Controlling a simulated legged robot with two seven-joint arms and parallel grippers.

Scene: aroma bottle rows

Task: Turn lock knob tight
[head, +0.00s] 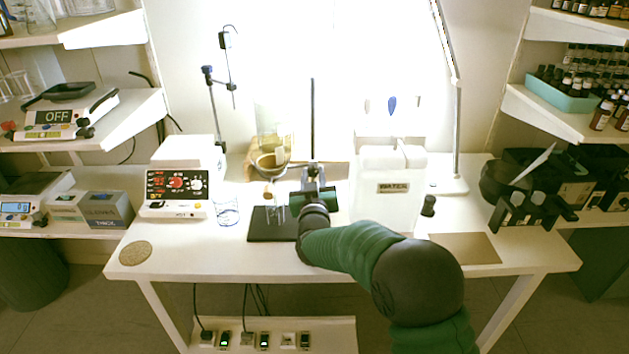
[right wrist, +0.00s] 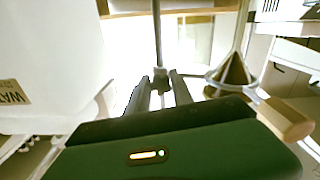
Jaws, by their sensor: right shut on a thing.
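A retort stand has a thin upright rod (head: 312,112) and a dark flat base (head: 262,232) on the table. The rod also shows in the right wrist view (right wrist: 157,30). My right gripper (head: 312,170) is at the rod, just above the base's right part. In the right wrist view, its two dark fingers (right wrist: 161,90) are shut on a small dark lock knob (right wrist: 160,74) at the rod. The fingers cover part of the knob, so how tight it sits cannot be seen. My left gripper is not in view.
A white WATER container (head: 388,205) stands close on the right.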

